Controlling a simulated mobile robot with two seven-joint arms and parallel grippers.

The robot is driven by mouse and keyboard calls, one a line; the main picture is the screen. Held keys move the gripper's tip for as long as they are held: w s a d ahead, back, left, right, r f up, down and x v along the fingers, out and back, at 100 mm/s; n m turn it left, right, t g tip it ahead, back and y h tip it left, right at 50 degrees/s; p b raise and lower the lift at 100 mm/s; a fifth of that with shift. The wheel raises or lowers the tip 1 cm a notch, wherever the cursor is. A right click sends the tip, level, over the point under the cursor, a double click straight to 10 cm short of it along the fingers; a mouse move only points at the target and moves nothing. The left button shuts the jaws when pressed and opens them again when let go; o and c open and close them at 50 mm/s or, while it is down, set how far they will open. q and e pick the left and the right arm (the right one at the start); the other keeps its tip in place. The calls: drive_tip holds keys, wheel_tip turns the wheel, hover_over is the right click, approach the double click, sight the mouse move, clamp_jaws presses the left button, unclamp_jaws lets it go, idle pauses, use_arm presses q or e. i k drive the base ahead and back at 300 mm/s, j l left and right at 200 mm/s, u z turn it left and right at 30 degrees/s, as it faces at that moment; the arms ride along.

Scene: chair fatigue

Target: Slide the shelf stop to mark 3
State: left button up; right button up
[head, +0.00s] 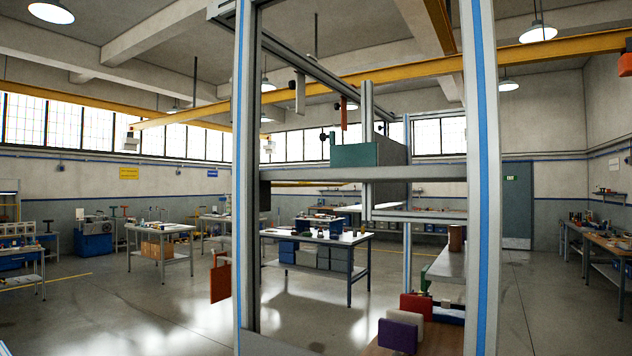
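I cannot clearly make out the shelf stop or any numbered mark. A grey shelf or ledge (450,264) stands at the right inside the rig, with a brown cylinder (456,238) upright on it. Below it, a purple block (398,336), a white block (405,320) and a red block (416,304) stand in a row on a wooden surface (440,340). A dark strip lies beside them, partly hidden by the right upright. Neither of my grippers is in view.
A metal rig stands close in front, with a left upright (245,180), a right upright (482,180) and a crossbeam (330,173). A green box (354,155) sits on the crossbeam. An orange-red panel (219,283) hangs at left. Worktables stand behind; the left floor is open.

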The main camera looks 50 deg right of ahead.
sight(365, 154)
drive_tip(key=i+j+z, duration=0.1)
drive_tip(key=i+z, duration=0.2)
drive_tip(key=z, duration=0.15)
drive_tip(key=i+j+z, duration=0.25)
drive_tip(key=z, duration=0.15)
drive_tip(key=i+j+z, duration=0.25)
drive_tip(key=z, duration=0.2)
drive_tip(key=i+j+z, duration=0.2)
drive_tip(key=j+z, duration=0.2)
drive_tip(key=i+j+z, duration=0.1)
drive_tip(key=j+z, duration=0.75)
drive_tip(key=i+j+z, duration=0.1)
drive_tip(key=j+z, duration=0.4)
drive_tip(key=j, duration=0.35)
